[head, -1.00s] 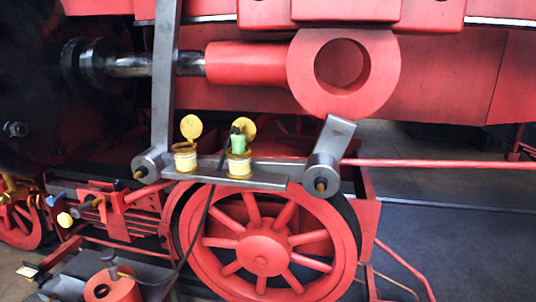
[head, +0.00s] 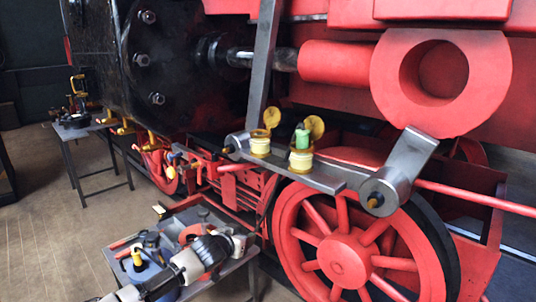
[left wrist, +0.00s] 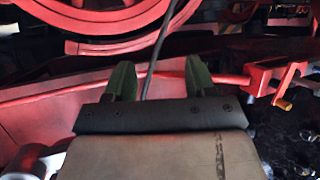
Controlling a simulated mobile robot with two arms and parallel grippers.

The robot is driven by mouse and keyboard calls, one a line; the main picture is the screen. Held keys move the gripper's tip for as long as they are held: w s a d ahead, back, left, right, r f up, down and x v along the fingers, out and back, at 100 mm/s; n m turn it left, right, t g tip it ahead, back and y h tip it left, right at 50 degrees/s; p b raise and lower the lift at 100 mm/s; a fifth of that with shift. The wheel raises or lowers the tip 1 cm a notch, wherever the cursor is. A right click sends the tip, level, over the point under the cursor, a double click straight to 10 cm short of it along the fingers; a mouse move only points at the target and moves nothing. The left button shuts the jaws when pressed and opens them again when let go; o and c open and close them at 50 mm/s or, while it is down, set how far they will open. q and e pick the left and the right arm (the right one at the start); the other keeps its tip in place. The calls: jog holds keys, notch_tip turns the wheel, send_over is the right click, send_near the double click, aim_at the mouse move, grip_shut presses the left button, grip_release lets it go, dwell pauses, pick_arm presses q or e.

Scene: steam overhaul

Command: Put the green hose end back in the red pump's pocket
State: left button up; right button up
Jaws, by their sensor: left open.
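The green hose end (head: 302,139) stands upright in the right one of two yellow-rimmed cups (head: 300,161) on the grey ledge above the wheel. The red pump (head: 190,234) is on the low grey cart, partly hidden behind my left arm; its pocket cannot be made out. My left gripper (head: 240,242) is over the cart's right side, below and left of the hose end. In the left wrist view its two fingers (left wrist: 160,80) are apart, and a thin black hose (left wrist: 160,45) runs across between them, not visibly gripped. My right gripper is out of view.
The left cup (head: 260,144) stands beside the green one, both with yellow lids raised. A red spoked wheel (head: 343,260) is right of the cart. A blue container (head: 150,276) with a yellow top sits on the cart. A grey table (head: 88,129) stands back left; floor between is clear.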

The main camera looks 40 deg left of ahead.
pick_arm(q)
jog(key=d+r+m+t+h, duration=0.1)
jog(key=d+r+t, duration=0.15)
jog(key=r, duration=0.85)
jog(key=d+r+t+h, duration=0.1)
jog(key=d+r, duration=0.3)
jog(key=r, duration=0.6)
jog(key=m+t+h, duration=0.1)
jog(key=m+h, duration=0.1)
send_near(298, 141)
jog(key=w+p, duration=0.8)
jog(key=shift+w+d, duration=0.25)
jog(key=shift+w, duration=0.15)
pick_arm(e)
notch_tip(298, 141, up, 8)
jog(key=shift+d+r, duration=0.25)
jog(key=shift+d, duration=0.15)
pick_arm(q)
jog(key=c, duration=0.5)
jog(key=shift+o, duration=0.2)
